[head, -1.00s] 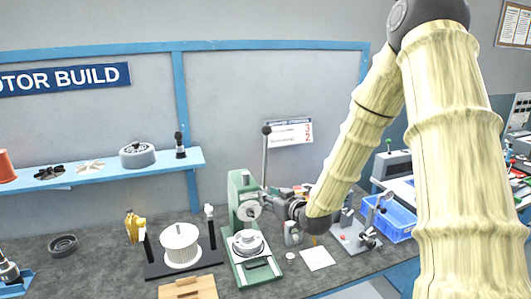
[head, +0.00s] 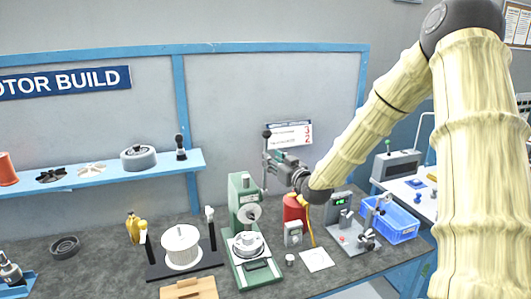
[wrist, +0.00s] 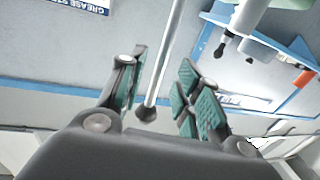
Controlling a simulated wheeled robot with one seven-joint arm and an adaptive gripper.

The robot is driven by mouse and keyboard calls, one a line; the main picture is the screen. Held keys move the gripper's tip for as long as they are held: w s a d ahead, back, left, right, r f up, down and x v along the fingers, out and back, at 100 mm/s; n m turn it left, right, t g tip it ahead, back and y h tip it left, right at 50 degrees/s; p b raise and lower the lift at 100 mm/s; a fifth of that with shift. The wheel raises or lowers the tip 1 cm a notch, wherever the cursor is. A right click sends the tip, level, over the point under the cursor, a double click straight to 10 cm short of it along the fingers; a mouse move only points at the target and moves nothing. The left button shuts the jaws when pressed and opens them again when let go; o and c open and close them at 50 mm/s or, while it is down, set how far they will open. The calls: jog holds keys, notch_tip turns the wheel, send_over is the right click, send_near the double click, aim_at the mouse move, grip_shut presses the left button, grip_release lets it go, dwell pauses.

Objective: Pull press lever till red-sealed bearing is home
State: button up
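The green press (head: 240,190) stands on the bench. Its lever, with a dark ball knob (head: 267,133), points up. My gripper (head: 267,160) is at the lever's upper part, just below the knob. In the wrist view the lever rod (wrist: 166,55) and knob (wrist: 146,112) appear between the open, green-padded fingers (wrist: 162,82), with gaps on both sides. The lever looks upright in the head view. A round silver part (head: 247,244) sits on the press base. I cannot make out a red seal or the bearing.
A white spool on a stand (head: 182,248) is left of the press. A grey box (head: 294,234), red cylinder (head: 293,207), white square (head: 317,260) and blue bin (head: 399,222) are to the right. A blue shelf (head: 110,176) is on the wall. Air around the lever looks clear.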

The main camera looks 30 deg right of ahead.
jog(key=shift+w+d+p, duration=0.1)
jog(key=shift+w+p, duration=0.8)
jog(key=shift+w, duration=1.75)
jog(key=shift+c, duration=0.2)
grip_shut()
